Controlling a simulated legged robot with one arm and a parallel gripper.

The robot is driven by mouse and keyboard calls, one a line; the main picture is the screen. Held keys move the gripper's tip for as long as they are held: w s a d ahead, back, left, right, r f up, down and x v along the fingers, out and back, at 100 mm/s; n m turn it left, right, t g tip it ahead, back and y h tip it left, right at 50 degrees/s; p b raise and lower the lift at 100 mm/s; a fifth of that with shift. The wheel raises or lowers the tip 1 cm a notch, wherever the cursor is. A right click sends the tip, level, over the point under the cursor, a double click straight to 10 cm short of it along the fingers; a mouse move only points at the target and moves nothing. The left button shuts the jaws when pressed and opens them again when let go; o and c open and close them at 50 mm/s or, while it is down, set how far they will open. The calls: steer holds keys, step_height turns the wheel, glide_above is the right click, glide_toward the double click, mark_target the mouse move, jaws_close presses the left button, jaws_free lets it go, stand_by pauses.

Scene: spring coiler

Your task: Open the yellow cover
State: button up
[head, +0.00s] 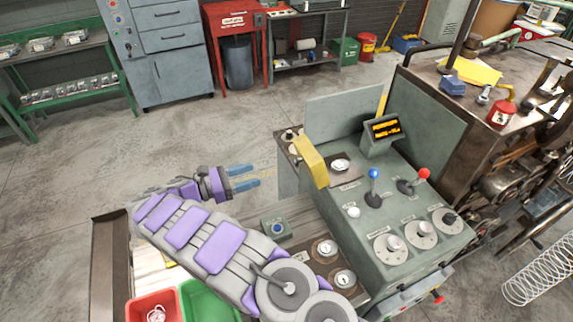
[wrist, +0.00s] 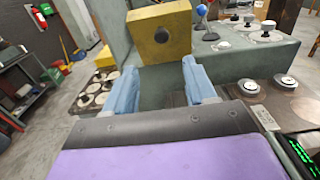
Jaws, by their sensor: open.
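The yellow cover (head: 311,161) stands at the left end of the grey-green control console (head: 345,200). In the wrist view the yellow cover (wrist: 161,33) is a block with a dark round knob (wrist: 161,35) on its near face. My gripper (head: 250,176) has blue fingers, apart and empty, pointing right toward the cover with a gap between. In the wrist view my gripper (wrist: 192,82) has its two fingers spread below the cover, and no contact shows. What lies behind the cover is hidden.
The console carries a blue-knobbed lever (head: 374,174), a red-knobbed lever (head: 424,173), dials and a small lit display (head: 384,128). A small box with a blue button (head: 277,229) sits below my gripper. Red (head: 136,309) and green bins are at lower left.

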steer(key=b, duration=0.2)
glide_toward(307, 164)
steer(key=w+d+f, duration=0.2)
steer(key=w+d, duration=0.1)
steer(key=w, duration=0.3)
steer(key=shift+d+f, duration=0.25)
steer(key=shift+d, duration=0.1)
steer(key=shift+w, duration=0.1)
jaws_close()
